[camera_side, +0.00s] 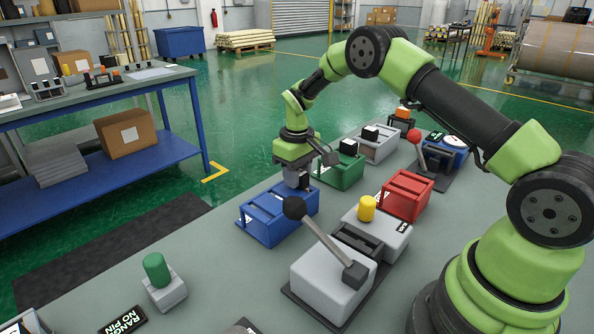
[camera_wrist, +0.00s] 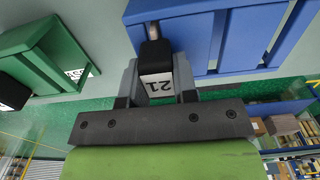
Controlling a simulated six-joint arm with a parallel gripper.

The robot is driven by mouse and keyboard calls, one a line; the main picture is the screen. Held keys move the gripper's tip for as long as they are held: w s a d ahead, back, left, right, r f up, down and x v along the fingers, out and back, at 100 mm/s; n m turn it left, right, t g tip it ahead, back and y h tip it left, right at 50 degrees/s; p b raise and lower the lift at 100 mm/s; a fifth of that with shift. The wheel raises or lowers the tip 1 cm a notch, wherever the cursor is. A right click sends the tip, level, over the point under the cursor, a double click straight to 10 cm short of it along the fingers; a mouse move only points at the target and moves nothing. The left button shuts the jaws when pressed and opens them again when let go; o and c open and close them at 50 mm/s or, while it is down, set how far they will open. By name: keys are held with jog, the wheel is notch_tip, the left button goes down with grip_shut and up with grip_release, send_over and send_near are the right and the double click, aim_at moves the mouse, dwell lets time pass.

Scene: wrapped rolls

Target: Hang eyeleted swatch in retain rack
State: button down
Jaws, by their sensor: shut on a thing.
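My gripper (camera_side: 298,180) points down over the back part of the blue rack (camera_side: 262,226). In the wrist view my gripper (camera_wrist: 156,68) is shut on a small block-like swatch (camera_wrist: 157,84) with a black top and a white label reading 21. An eyelet on it cannot be made out. The blue rack (camera_wrist: 230,30) lies just beyond the swatch there, and the swatch's dark end overlaps its edge. I cannot tell whether the swatch touches the rack. In the side view the swatch is mostly hidden by my gripper.
A green rack (camera_side: 337,172) and a grey rack (camera_side: 376,148), each with a black piece, stand behind. A red rack (camera_side: 405,196) is to the right. A grey box with a ball-topped lever (camera_side: 318,240) stands close in front. A green knob (camera_side: 157,268) is front left.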

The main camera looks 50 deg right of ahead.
jog(key=c, duration=0.8)
grip_release()
notch_tip(320, 180, up, 9)
jog(key=shift+r, duration=0.45)
